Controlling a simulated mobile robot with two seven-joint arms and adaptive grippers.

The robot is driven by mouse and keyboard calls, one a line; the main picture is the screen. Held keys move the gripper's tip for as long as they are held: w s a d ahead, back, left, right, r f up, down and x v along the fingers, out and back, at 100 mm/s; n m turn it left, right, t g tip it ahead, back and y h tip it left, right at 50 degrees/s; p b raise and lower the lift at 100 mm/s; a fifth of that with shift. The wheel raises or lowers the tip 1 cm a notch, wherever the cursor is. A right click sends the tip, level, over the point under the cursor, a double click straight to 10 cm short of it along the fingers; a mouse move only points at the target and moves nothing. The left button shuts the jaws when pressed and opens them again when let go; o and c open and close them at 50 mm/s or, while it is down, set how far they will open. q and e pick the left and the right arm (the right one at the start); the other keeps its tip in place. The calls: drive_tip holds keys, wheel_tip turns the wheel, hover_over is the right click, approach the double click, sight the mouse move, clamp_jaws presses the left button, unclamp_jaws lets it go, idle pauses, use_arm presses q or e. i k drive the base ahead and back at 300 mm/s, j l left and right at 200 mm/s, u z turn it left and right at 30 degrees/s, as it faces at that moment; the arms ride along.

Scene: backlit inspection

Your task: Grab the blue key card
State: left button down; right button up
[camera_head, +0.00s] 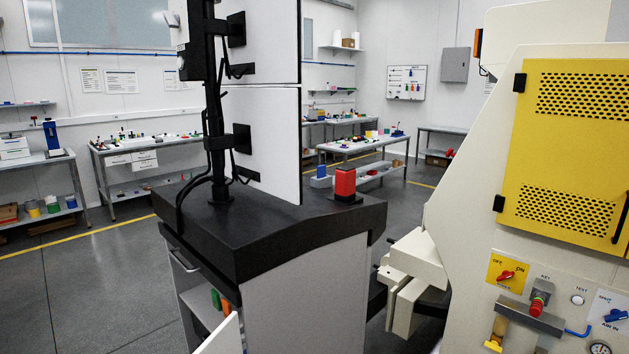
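I cannot make out a blue key card in the head view. Blue things that show are a bent blue rod (577,332) and a blue switch handle (616,315) on the cream machine's panel at the right, and a small blue object (320,179) beyond the black-topped cabinet. None of these is clearly a card. Inside the cabinet's open front, a green item (216,299) and an orange item (226,307) stand on a shelf; the door hides much of the inside. Neither of my grippers is in view.
The black-topped cabinet (345,219) carries a monitor post and a red block (345,184). Its white door (222,337) stands ajar. The cream machine (475,205) with a yellow perforated door (565,150) fills the right. Workbenches line the walls. Grey floor (95,290) is clear at left.

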sight(321, 169)
drive_tip(key=i+l, duration=0.2)
drive_tip(key=i+z, duration=0.1)
drive_tip(key=z, duration=0.3)
drive_tip(key=i+z, duration=0.15)
drive_tip(key=z, duration=0.25)
